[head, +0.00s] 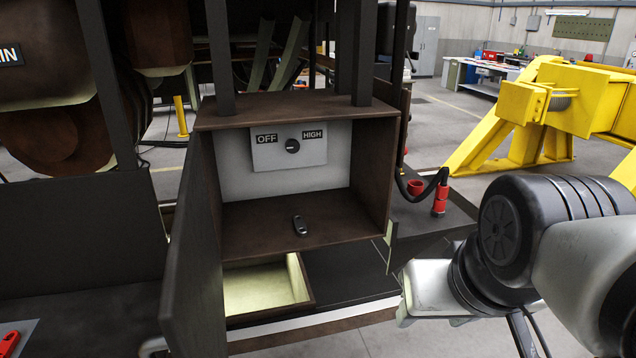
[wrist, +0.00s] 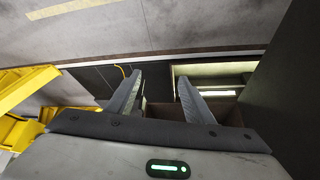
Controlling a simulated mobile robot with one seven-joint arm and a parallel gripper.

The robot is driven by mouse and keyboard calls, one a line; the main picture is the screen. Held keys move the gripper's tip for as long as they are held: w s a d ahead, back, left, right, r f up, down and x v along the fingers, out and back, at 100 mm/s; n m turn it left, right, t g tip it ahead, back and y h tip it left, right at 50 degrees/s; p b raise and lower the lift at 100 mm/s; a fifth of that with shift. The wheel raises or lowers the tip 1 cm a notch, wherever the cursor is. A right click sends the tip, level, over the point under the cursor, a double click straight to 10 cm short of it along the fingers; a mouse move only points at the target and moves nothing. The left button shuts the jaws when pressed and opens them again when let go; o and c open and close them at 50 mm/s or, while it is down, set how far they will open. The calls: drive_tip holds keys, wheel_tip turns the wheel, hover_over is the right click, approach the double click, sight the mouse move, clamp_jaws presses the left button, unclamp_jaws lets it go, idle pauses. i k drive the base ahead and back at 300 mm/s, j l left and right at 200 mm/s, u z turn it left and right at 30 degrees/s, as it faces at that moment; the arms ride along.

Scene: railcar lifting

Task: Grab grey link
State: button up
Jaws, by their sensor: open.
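A small dark grey link (head: 299,225) lies on the floor of an open brown metal box (head: 245,232), near the middle of its front part. In the wrist view my gripper (wrist: 160,80) is open, with its two fingers apart and nothing between them. I cannot make out the link in the wrist view. In the head view my arm is at the lower right, outside the box and to the right of the link. The fingers do not show there.
A dark open door (head: 195,240) stands at the box's left. A lit recess (head: 262,288) lies below. Red fittings (head: 439,200) and a yellow frame (head: 500,120) are to the right.

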sight(299, 223)
drive_tip(key=i+j+u, duration=0.1)
drive_tip(key=i+u, duration=0.2)
drive_tip(key=u, duration=0.15)
drive_tip(key=i+u, duration=0.45)
drive_tip(key=k+l, duration=0.05)
drive_tip(key=k, duration=0.05)
